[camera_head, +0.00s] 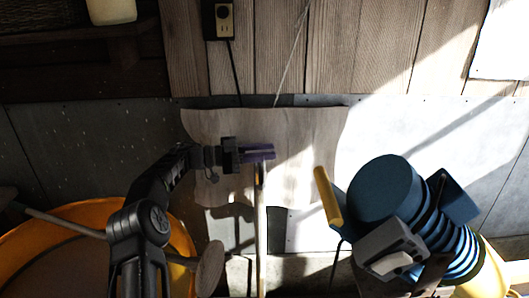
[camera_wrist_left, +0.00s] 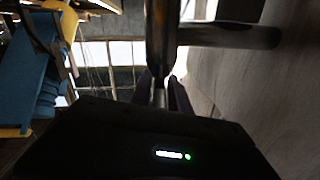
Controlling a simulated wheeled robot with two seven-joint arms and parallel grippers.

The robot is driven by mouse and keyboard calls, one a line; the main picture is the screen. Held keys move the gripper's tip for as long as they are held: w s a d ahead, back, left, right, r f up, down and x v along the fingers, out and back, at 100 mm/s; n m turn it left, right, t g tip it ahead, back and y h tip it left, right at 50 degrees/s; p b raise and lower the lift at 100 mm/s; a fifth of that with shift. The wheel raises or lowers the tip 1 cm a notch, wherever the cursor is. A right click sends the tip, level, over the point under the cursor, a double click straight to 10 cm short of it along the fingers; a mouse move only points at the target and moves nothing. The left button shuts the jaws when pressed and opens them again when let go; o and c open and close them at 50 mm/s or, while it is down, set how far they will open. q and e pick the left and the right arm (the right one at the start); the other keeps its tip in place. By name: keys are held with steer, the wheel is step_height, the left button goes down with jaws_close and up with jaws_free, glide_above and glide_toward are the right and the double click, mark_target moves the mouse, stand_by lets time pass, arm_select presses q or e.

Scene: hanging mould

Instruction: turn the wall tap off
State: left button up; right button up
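A metal pipe-like part (camera_wrist_left: 161,40) with a horizontal bar (camera_wrist_left: 230,35) stands close in front of my left wrist camera; it looks like the wall tap, but I cannot be sure. In the head view the tap is not clearly made out; a thin upright post (camera_head: 262,225) rises to my left gripper (camera_head: 258,152). The dark purple fingers point right in front of the pale wall panel. In the left wrist view the fingers (camera_wrist_left: 162,92) lie on either side of a thin metal stem. I cannot tell whether they touch it. My right gripper is not in view.
A blue ribbed machine (camera_head: 385,190) with a yellow handle (camera_head: 328,197) stands at the right. An orange round tub (camera_head: 75,215) with a wooden-handled tool (camera_head: 209,268) is at the lower left. A socket box (camera_head: 219,20) hangs on the plank wall.

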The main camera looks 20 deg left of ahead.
arm_select(q)
steer(key=shift+o, duration=1.4)
steer(key=shift+a, duration=0.1)
steer(key=v, duration=0.7)
steer(key=shift+s+a, duration=0.2)
steer(key=shift+a, duration=0.1)
